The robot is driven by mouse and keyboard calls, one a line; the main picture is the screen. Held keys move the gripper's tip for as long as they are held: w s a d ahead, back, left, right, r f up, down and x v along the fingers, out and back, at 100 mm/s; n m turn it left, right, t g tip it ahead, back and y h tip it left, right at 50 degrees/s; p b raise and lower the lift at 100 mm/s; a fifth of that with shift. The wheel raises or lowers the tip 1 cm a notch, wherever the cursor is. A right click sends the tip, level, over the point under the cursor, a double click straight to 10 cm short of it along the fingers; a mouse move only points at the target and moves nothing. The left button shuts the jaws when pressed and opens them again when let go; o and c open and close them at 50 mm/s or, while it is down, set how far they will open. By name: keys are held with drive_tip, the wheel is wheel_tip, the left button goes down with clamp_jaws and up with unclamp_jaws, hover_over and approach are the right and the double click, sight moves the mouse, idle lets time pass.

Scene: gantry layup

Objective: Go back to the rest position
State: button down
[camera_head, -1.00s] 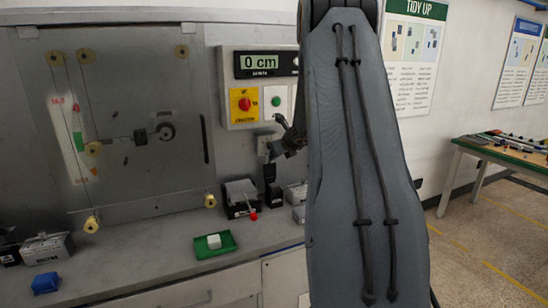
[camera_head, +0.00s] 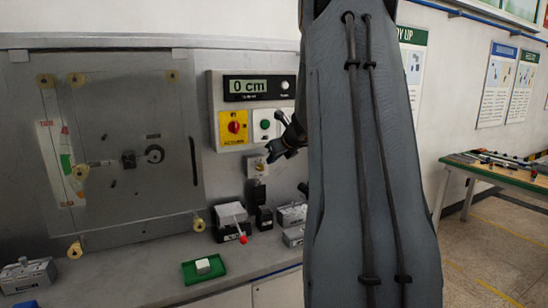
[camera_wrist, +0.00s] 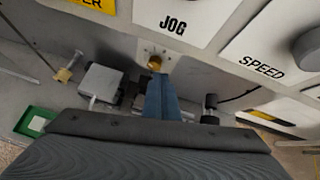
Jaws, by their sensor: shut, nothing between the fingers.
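My gripper (camera_head: 273,153) shows in the head view as a small dark shape beside my large grey arm, which hides part of it. It appears just below the control panel (camera_head: 217,135), close to a small wall plate (camera_head: 255,168). In the wrist view my gripper (camera_wrist: 158,80) is shut, with nothing held. Its narrow bluish fingers point at the wall, and a brass knob (camera_wrist: 155,63) shows at their tip. I cannot tell whether they touch it.
The panel has a display reading 0 cm (camera_head: 247,87), a red knob (camera_head: 234,127) and a green button (camera_head: 265,125). On the bench stand a device with a red-tipped lever (camera_head: 232,218) and a green tray (camera_head: 190,277) holding a white block (camera_head: 203,266). A table (camera_head: 500,172) stands right.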

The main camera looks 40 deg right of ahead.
drive_tip(key=shift+s+r, duration=0.1)
drive_tip(key=shift+r, duration=0.35)
drive_tip(key=s+a+f+n+g+y, duration=0.1)
drive_tip(key=s+a+f+n+g, duration=0.2)
drive_tip(key=a+n, duration=0.45)
drive_tip(key=s+a+f+n+y, duration=0.1)
drive_tip(key=s+a+f+n, duration=0.25)
drive_tip(key=a, duration=0.75)
drive_tip(key=s+a+f+n+g+y, duration=0.1)
drive_tip(key=s+a+f+n+g, duration=0.15)
drive_tip(key=a+f+n, duration=0.4)
drive_tip(key=s+a+f+n+g, duration=0.1)
drive_tip(key=s+a+f+n, duration=0.1)
drive_tip(key=s+a+n, duration=0.6)
drive_tip(key=s+a+f+n+g+h+b, duration=0.1)
drive_tip(key=s+a+f+n+g, duration=0.1)
drive_tip(key=s+a+n, duration=0.5)
drive_tip(key=s+f+n, duration=0.1)
drive_tip(key=s+n, duration=0.2)
drive_tip(key=s, duration=0.1)
drive_tip(key=shift+s+a+f+n, duration=0.25)
drive_tip(key=shift+s+a+n, duration=0.1)
drive_tip(key=shift+s+a, duration=0.05)
